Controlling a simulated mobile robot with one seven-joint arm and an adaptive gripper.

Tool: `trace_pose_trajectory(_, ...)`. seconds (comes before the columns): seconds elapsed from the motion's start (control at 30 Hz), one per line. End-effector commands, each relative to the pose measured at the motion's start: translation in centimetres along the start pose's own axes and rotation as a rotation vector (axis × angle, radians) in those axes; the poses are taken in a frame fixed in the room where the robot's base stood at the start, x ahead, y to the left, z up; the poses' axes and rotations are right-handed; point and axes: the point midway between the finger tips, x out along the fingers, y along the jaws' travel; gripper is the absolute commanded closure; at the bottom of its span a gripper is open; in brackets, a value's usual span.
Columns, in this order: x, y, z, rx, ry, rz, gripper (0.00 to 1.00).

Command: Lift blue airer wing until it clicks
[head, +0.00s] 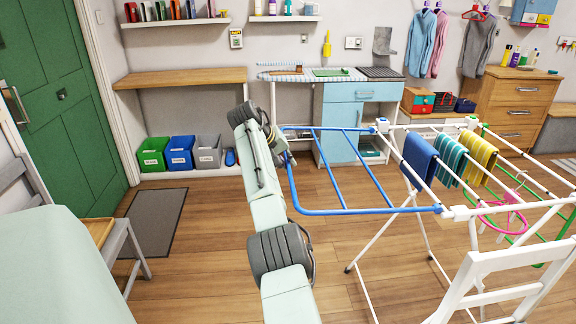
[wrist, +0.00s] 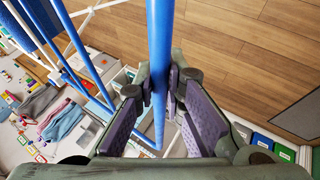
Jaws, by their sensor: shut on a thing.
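The blue airer wing (head: 345,211) is a tubular frame with several bars, sticking out from the left side of the white airer in the head view. It looks roughly level with the airer's top. My gripper (head: 287,158) is at the wing's outer bar, partly hidden by my arm. In the wrist view, the blue bar (wrist: 160,30) runs between the fingers of my gripper (wrist: 161,88), which are shut on it. The wing's hinge joints (head: 382,125) are white and blue; whether they are latched cannot be seen.
Blue, teal and yellow striped towels (head: 450,160) hang on the airer. Coloured bins (head: 180,153) line the back wall.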

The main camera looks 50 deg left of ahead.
Motion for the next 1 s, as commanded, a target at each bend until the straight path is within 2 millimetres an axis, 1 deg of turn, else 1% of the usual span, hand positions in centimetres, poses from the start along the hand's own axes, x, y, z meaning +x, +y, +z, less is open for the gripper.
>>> trace_pose_trajectory(0.03, -0.27, -0.06, -0.31, 0.001, 0.011, -0.002, 1.00)
trace_pose_trajectory(0.27, -0.26, -0.03, -0.35, 0.001, 0.013, -0.001, 1.00)
trace_pose_trajectory(0.3, -0.26, -0.02, -0.35, 0.001, 0.013, -0.001, 0.88)
trace_pose_trajectory(0.6, -0.13, 0.07, -0.19, 0.002, 0.008, 0.001, 0.69)
trace_pose_trajectory(0.87, -0.08, 0.12, -0.13, 0.002, 0.005, 0.002, 0.69)
trace_pose_trajectory(1.0, -0.78, 0.14, -0.19, 0.002, 0.007, 0.002, 0.69)
